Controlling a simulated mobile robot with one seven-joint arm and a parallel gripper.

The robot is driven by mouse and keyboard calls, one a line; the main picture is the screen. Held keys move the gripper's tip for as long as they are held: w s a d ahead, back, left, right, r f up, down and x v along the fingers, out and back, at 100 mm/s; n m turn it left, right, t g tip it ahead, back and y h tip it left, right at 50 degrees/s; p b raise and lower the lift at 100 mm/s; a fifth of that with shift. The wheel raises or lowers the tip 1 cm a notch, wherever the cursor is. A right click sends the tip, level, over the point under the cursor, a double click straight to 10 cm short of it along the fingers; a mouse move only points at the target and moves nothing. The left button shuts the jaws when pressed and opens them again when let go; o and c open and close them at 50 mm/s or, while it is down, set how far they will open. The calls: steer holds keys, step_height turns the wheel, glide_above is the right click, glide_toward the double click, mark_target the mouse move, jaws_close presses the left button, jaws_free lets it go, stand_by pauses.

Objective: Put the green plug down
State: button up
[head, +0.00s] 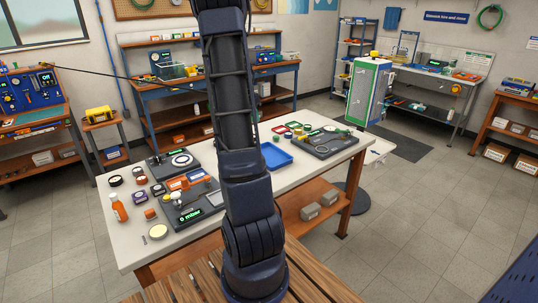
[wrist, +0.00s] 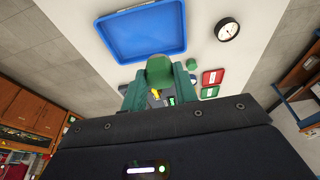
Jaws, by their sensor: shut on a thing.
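The green plug (wrist: 160,70) is a rounded green piece seen in the wrist view. My gripper (wrist: 159,84) is shut on it, with one teal finger on each side. The plug is over the white bench top, just beyond the near rim of the blue tray in the picture. Whether it touches the bench cannot be told. In the head view my arm hides the gripper and the plug. The blue tray (head: 277,156) looks empty and also shows in the wrist view (wrist: 140,32).
A round gauge (wrist: 228,30), a small green piece (wrist: 191,63), a red frame (wrist: 212,77) and a green frame (wrist: 209,92) lie beside the gripper. A dark test panel (head: 328,146) stands on the right of the bench. An orange bottle (head: 118,208) stands at the left.

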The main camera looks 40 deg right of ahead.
steer(key=s+d, duration=0.2)
steer(key=d, duration=0.2)
glide_toward(270, 156)
steer(key=f, duration=0.1)
steer(key=w+f, duration=0.1)
steer(key=f, duration=0.3)
steer(key=shift+w+d+f, duration=0.25)
steer(key=shift+w+d, duration=0.05)
steer(key=shift+w, duration=0.1)
steer(key=shift+f, duration=0.15)
steer(key=o, duration=1)
steer(key=shift+c, duration=0.2)
